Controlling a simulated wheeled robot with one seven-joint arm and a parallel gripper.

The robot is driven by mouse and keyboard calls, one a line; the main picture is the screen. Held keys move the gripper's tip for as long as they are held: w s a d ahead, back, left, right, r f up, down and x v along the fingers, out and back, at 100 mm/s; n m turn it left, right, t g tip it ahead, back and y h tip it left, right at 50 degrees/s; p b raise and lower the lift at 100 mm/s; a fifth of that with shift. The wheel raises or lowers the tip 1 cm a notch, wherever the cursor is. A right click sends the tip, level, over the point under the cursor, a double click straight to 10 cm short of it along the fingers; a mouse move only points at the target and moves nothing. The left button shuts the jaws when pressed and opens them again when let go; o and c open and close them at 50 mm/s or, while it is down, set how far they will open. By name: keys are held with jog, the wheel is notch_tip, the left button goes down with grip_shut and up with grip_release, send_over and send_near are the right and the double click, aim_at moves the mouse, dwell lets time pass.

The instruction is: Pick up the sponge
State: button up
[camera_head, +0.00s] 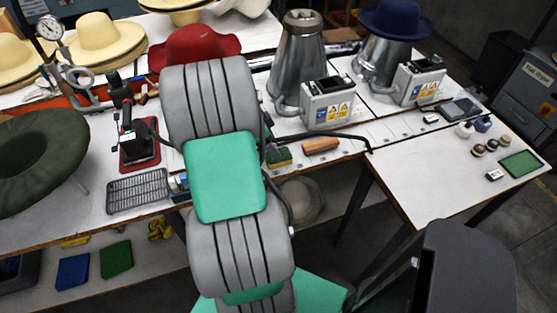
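A small sponge (279,157), green on top with a yellow side, lies on the white workbench just right of my arm. Its left end is close to my arm's outline, and part of it may be covered by the arm. My grey and green arm rises through the middle of the view and reaches over the bench. My gripper is hidden behind the arm links, so its distance from the sponge and its fingers cannot be seen.
A wooden cylinder (321,145) lies right of the sponge. A metal cone press (298,55) with a control box (328,103) stands behind it. A red hat (194,46) and a red-based tool (138,153) are left. A wire rack (137,191) lies at the front edge.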

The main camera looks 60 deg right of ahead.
jog(key=x, duration=0.2)
jog(key=p+x, duration=0.1)
jog(key=x, duration=0.3)
jog(key=shift+w, duration=0.3)
jog(key=shift+a, duration=0.1)
jog(key=shift+c, duration=0.4)
jog(key=c, duration=1.3)
jog(key=shift+r, duration=0.4)
notch_tip(320, 180, up, 3)
jog(key=shift+f, duration=0.2)
jog(key=s+a+r+b, duration=0.2)
jog(key=s+a+r, duration=0.1)
jog(key=a+r, duration=0.6)
jog(key=a, duration=0.4)
jog(key=shift+s+a+r+b, duration=0.25)
jog(key=shift+s+b, duration=0.05)
jog(key=shift+s, duration=0.1)
